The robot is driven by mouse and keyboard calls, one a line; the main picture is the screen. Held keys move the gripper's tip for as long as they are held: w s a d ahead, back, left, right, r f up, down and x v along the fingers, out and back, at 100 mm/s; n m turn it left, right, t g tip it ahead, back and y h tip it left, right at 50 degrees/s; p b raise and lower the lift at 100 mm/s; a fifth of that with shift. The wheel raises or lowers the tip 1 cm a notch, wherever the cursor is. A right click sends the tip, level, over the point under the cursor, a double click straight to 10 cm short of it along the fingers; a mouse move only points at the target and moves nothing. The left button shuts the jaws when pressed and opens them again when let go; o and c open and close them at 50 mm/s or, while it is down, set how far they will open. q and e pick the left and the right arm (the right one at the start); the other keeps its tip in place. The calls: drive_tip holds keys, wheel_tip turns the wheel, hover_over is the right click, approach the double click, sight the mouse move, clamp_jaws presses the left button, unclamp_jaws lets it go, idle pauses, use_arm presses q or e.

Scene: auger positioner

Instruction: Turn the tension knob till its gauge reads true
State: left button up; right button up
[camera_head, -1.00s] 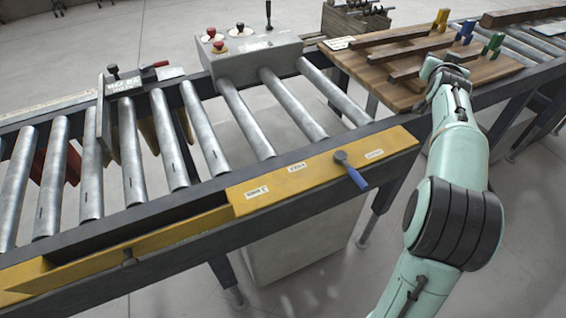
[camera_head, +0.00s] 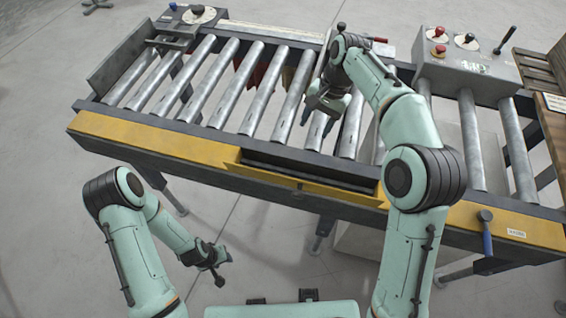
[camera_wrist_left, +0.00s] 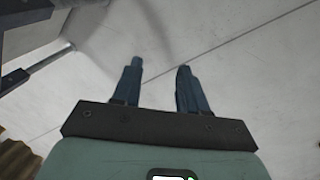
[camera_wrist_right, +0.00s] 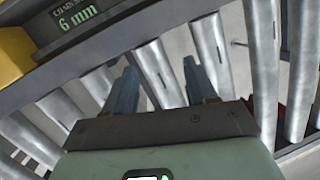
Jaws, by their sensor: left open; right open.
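A dark knob on a round pale dial (camera_head: 199,14) stands on a blue-grey panel at the far left end of the conveyor. Another dark knob with a pale dial (camera_head: 467,41) sits on the grey control box at right.
The conveyor's steel rollers (camera_head: 263,90) fill the middle, with a yellow front rail (camera_head: 160,140). The grey control box (camera_head: 480,78) carries red buttons and an upright lever (camera_head: 505,40). A blue-handled lever (camera_head: 487,235) projects from the front rail. A "6 mm" label (camera_wrist_right: 78,17) shows in the right wrist view.

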use_arm(q)
drive_tip(key=s+d+r+g+h+p, duration=0.1)
drive_tip(key=s+d+r+h, duration=0.2)
drive_tip(key=d, duration=0.4)
use_arm(e)
drive_tip(key=s+a+r+n+g+h, duration=0.1)
drive_tip(key=s+a+r+n+g, duration=0.2)
drive_tip(key=a, duration=0.6)
use_arm(q)
drive_tip(key=s+f+y+b, duration=0.1)
drive_tip(key=s+f+b, duration=0.3)
drive_tip(key=s, duration=0.1)
drive_tip(key=shift+s+f+g, duration=0.3)
drive_tip(key=shift+s, duration=0.1)
use_arm(e)
drive_tip(key=shift+m, duration=0.5)
drive_tip(key=x, duration=1.4)
drive_tip(key=shift+s+r, duration=0.2)
drive_tip(key=shift+s, duration=0.2)
drive_tip(key=c, duration=1)
use_arm(q)
drive_tip(key=shift+w+r, duration=0.1)
use_arm(e)
drive_tip(key=shift+c, duration=0.2)
